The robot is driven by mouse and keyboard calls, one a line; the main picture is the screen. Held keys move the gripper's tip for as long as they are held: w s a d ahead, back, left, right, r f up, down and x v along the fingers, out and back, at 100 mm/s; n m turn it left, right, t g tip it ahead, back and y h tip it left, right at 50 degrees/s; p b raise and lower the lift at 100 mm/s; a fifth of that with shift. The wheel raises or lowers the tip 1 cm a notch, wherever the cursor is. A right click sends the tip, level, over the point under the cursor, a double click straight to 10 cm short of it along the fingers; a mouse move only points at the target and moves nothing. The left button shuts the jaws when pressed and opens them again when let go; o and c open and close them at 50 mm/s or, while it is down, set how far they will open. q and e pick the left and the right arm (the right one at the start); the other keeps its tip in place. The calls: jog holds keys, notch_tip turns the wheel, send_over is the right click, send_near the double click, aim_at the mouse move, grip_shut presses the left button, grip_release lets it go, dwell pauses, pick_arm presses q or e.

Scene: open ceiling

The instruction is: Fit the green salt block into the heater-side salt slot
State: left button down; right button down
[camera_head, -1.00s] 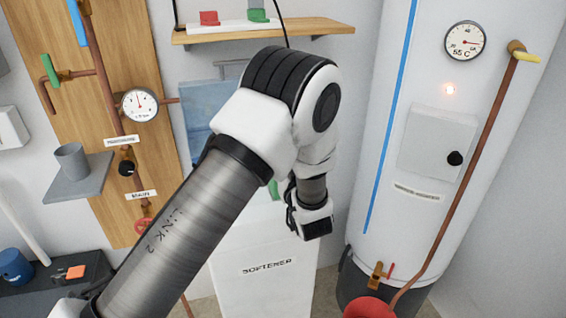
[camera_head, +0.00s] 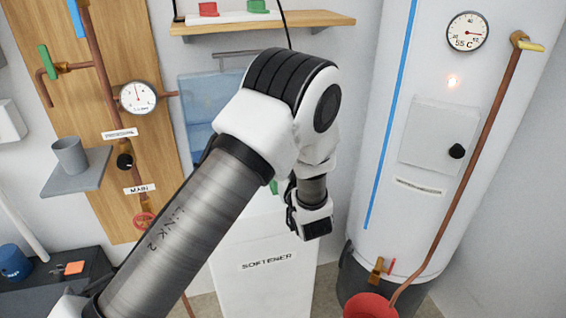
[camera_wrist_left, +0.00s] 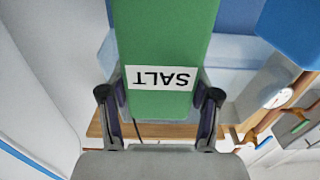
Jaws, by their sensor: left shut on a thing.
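My left gripper (camera_wrist_left: 160,97) is shut on the green salt block (camera_wrist_left: 165,50), with one finger on each side of it. The block's white SALT label reads upside down in the left wrist view. In the head view only a small green piece (camera_head: 273,187) shows past my left arm, above the white softener (camera_head: 262,285). My arm hides most of the block and the softener's upper part. I cannot make out the heater-side salt slot, nor whether the block touches anything below it. My right gripper is not in view.
A wooden shelf (camera_head: 325,20) holds a red piece (camera_head: 208,9) and a green piece (camera_head: 257,6). The white heater tank (camera_head: 400,130) stands right of the softener, with a copper pipe (camera_head: 478,150) and a red bucket (camera_head: 370,306). A pipe board (camera_head: 75,185) is at left.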

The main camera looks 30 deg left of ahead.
pick_arm(q)
jog(key=shift+f+b, duration=1.95)
jog(key=shift+f, duration=0.7)
jog(key=shift+c, duration=0.9)
grip_release()
jog(key=shift+f, duration=0.15)
jog(key=v, duration=0.7)
jog(key=shift+s+d, duration=0.2)
jog(key=shift+d, duration=0.1)
jog(key=shift+a, duration=0.1)
